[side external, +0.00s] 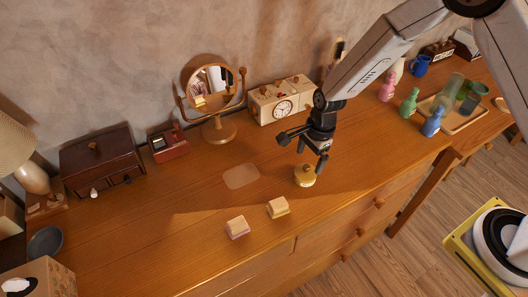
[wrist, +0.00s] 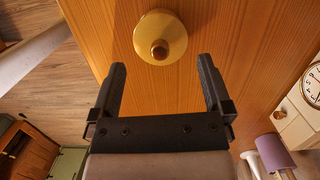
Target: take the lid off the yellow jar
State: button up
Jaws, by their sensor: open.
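The yellow jar (side external: 304,180) stands upright on the wooden dresser top, near its front edge. Its lid (side external: 306,170) is on it, with a small knob. The jar's body is mostly hidden under the lid in the wrist view.
Two small blocks (side external: 237,227) (side external: 278,208) lie to the left of the jar. A round mirror (side external: 212,90) and a cream clock box (side external: 282,100) stand behind. Colored bottles (side external: 409,102) and a tray (side external: 455,118) are at the right. A pale flat patch (side external: 241,176) left of the jar is bare.

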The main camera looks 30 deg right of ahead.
aim_at(307, 166)
jog(key=shift+a+f, duration=0.15)
jog(key=shift+f, duration=0.8)
jog(key=shift+a+f, duration=0.15)
jog(key=shift+f, duration=0.75)
jog(key=c, duration=0.9)
